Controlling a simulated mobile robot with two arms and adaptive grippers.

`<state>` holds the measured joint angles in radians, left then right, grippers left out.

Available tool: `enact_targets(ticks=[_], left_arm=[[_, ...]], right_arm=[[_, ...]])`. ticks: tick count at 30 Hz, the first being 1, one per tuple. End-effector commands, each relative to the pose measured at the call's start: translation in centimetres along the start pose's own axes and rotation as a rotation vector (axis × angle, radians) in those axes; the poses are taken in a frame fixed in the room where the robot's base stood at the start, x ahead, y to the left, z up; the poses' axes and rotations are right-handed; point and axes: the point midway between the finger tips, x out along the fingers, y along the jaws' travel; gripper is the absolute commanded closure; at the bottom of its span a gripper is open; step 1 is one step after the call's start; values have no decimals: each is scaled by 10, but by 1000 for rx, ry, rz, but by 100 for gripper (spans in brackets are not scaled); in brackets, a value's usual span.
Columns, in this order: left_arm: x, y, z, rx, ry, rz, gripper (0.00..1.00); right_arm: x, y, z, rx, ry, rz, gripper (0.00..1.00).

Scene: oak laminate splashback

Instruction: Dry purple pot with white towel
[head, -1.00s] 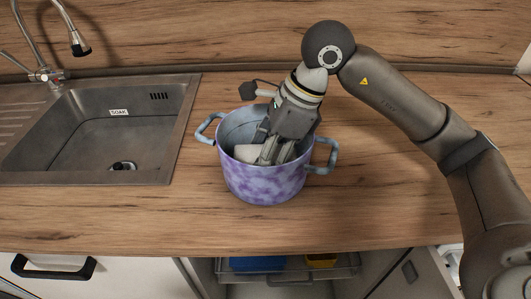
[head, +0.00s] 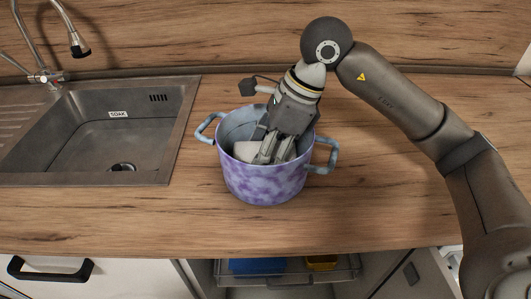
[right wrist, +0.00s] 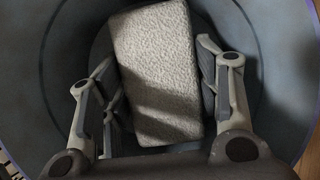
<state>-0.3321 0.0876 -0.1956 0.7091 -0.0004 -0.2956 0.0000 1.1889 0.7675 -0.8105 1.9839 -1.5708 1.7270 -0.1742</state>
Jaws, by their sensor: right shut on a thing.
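The purple pot (head: 262,186) stands upright on the wooden counter, mottled purple and white outside, with a grey-blue inside and two side handles. My right gripper (head: 270,154) reaches down into the pot from above. It is shut on the white towel (head: 246,151), a folded block-like piece inside the pot. In the right wrist view the towel (right wrist: 158,75) sits between the two fingers (right wrist: 160,95), with the pot's inner wall (right wrist: 55,50) around it. Whether the towel touches the pot floor is hard to tell. My left gripper is not in view.
A steel sink (head: 95,130) with a SOAK label (head: 118,114) is at the left, with a tap (head: 46,76) behind it. The counter (head: 400,200) right of the pot is clear. Below, an open drawer rack (head: 290,271) holds a blue item and a yellow item.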

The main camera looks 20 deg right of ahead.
Motion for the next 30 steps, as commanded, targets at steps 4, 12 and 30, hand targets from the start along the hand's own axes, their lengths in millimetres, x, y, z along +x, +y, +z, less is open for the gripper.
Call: enact_targets(ticks=[4, 12, 30], left_arm=[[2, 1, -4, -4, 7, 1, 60], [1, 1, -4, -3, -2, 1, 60], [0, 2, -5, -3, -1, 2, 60]], right_arm=[[2, 8, -1, -1, 2, 3, 62], [2, 24, -1, -1, 4, 5, 62], [-2, 2, 1, 2, 1, 2, 62]])
